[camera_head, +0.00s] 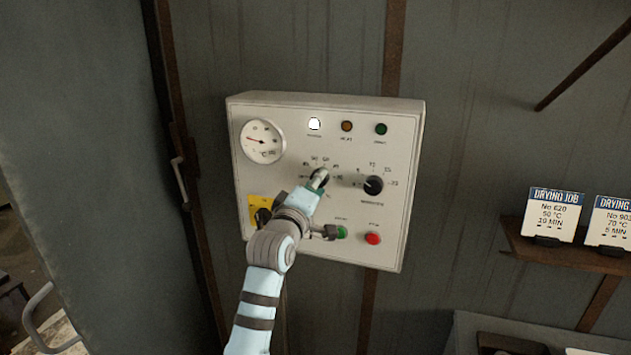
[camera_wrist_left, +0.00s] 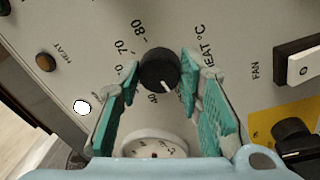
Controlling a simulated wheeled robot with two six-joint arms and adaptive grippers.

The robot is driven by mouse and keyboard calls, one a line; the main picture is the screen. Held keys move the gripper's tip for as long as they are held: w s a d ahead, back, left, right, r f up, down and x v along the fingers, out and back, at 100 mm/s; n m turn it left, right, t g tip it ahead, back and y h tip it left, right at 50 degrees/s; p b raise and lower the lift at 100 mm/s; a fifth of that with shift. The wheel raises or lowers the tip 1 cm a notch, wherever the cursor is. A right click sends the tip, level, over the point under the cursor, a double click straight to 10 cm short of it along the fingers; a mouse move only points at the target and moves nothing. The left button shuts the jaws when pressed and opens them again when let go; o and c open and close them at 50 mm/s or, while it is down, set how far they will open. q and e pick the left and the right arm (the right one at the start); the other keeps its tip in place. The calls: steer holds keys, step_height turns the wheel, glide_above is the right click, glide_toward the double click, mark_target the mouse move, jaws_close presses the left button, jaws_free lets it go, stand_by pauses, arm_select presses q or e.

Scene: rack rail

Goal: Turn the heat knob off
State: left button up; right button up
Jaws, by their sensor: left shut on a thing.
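The heat knob (camera_wrist_left: 158,66) is a round black dial with a white pointer line, on the pale control panel (camera_head: 290,260). My left gripper (camera_wrist_left: 160,72) is shut on the knob, with a green-padded finger on each side. In the head view the gripper (camera_head: 318,178) covers most of the knob. My right gripper is not in view.
A round gauge (camera_head: 262,141) sits at the panel's upper left. A white lamp (camera_head: 314,124) is lit; the amber lamp (camera_head: 347,126) looks dark. Another black knob (camera_head: 373,185), a red button (camera_head: 372,239) and a yellow plate with a black switch (camera_head: 262,214) are close by.

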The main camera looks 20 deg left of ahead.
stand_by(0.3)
arm_select(q)
steer(key=o, duration=1.2)
steer(key=s, duration=0.8)
steer(key=s+a+f, duration=0.1)
steer(key=s, duration=0.3)
steer(key=shift+w, duration=0.15)
